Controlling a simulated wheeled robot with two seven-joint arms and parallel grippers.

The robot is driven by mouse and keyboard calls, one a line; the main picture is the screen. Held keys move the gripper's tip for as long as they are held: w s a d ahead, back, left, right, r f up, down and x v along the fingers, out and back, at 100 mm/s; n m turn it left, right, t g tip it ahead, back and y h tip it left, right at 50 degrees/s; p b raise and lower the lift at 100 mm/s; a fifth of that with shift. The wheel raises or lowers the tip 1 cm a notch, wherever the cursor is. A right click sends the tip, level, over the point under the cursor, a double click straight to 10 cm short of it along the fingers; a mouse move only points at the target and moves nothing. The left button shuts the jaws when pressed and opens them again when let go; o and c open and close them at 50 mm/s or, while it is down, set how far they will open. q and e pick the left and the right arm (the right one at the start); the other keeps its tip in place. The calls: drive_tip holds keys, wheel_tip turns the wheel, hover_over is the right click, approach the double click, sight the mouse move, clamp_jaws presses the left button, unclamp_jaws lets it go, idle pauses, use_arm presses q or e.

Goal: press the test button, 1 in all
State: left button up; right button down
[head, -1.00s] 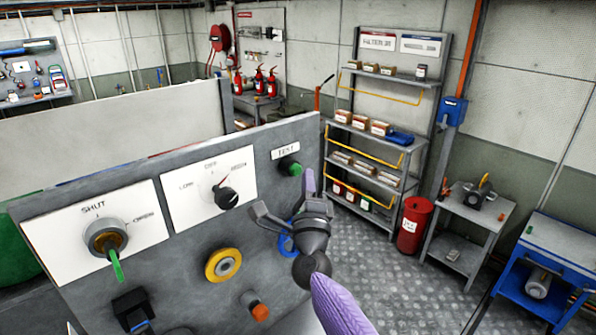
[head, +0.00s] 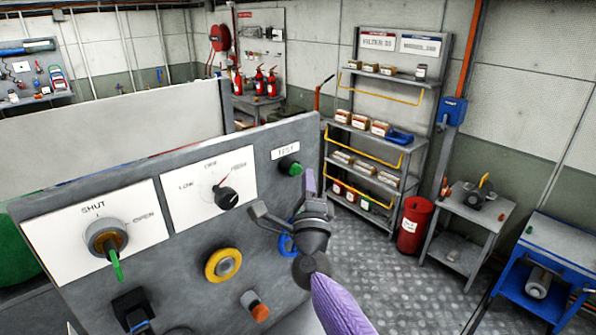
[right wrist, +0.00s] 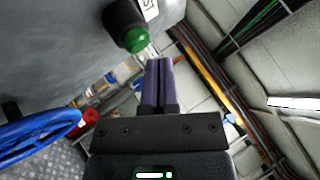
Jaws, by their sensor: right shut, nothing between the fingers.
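The test button is a green cap in a black collar (head: 292,167) on the grey panel, under a small white TEST label (head: 285,152). It also shows in the right wrist view, where its green cap (right wrist: 136,40) is just above and left of my fingertips. My right gripper (head: 310,178) is beside the button, to its right and slightly lower in the head view. Its purple fingers (right wrist: 159,64) are shut with nothing between them. The tips look close to the cap but apart from it.
The panel also carries a SHUT/OPEN switch (head: 106,240), a black rotary knob (head: 226,197), a yellow ring (head: 223,265) and an orange-tipped fitting (head: 256,306). A blue ring (right wrist: 38,135) is at the left of the wrist view. Shelves (head: 405,150) stand well behind.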

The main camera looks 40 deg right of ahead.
drive_tip(key=shift+w, duration=0.45)
drive_tip(key=shift+w+a+b, duration=0.1)
drive_tip(key=shift+w+b, duration=0.35)
drive_tip(key=shift+w, duration=0.05)
idle(0.7)
idle(0.4)
drive_tip(key=shift+s+p, duration=0.55)
drive_tip(key=shift+s, duration=0.4)
drive_tip(key=shift+s, duration=0.1)
drive_tip(key=s, duration=0.1)
drive_tip(key=s+p, duration=0.1)
drive_tip(key=s, duration=0.1)
drive_tip(key=s+p, duration=0.1)
drive_tip(key=shift+s+d, duration=0.3)
drive_tip(key=shift+s, duration=0.1)
